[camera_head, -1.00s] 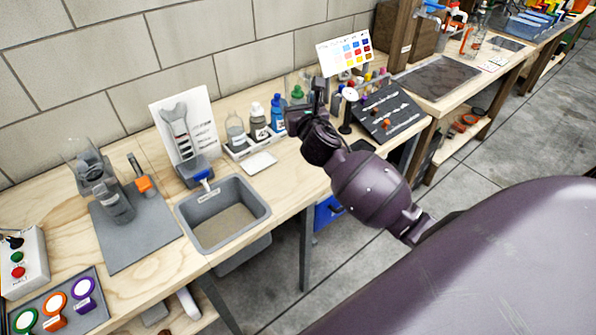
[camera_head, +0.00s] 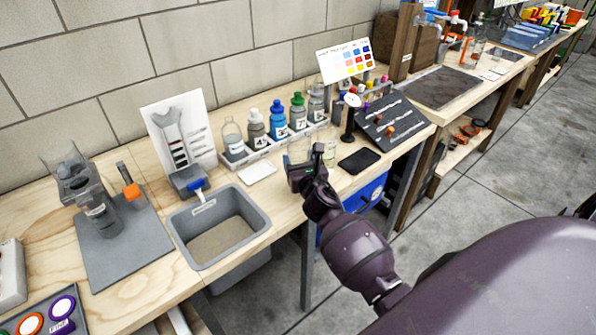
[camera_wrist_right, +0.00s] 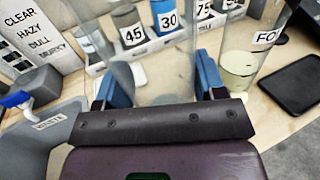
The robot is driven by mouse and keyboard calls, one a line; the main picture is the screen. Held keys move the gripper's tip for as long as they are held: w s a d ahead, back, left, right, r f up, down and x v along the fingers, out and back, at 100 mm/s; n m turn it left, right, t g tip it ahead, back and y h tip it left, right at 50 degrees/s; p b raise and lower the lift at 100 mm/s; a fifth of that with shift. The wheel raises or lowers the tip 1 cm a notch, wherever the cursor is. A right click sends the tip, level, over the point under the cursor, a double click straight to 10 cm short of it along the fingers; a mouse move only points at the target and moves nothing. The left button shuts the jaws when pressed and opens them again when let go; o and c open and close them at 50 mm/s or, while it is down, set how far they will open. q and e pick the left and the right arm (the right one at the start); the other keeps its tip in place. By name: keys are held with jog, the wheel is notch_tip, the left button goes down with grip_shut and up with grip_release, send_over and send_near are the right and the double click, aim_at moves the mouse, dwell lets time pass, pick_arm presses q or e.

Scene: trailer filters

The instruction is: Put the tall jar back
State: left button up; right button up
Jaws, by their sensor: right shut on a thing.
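The tall jar (camera_wrist_right: 150,70) is clear glass and seems empty. In the right wrist view it stands between the blue finger pads of my right gripper (camera_wrist_right: 160,85), which is shut on it. In the head view my right gripper (camera_head: 307,172) is over the bench's front part, and the jar (camera_head: 298,150) shows faintly just behind it. I cannot tell whether the jar's base touches the bench. A second clear jar (camera_wrist_right: 240,65), holding pale yellowish liquid and a label starting "FO", stands to the right of it. My left gripper is out of view.
A white rack (camera_head: 262,152) of numbered bottles stands behind the gripper. A black pad (camera_head: 357,161) and a dark sloped board (camera_head: 394,120) lie to the right. A white plate (camera_head: 257,172) and a grey bin (camera_head: 235,195) are left. Bare bench shows around the pad.

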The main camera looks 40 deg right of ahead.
jog(key=shift+f+b, duration=0.7)
jog(key=shift+f, duration=1.1)
jog(key=o, duration=1.1)
jog(key=shift+c, duration=0.2)
jog(key=shift+r, duration=0.1)
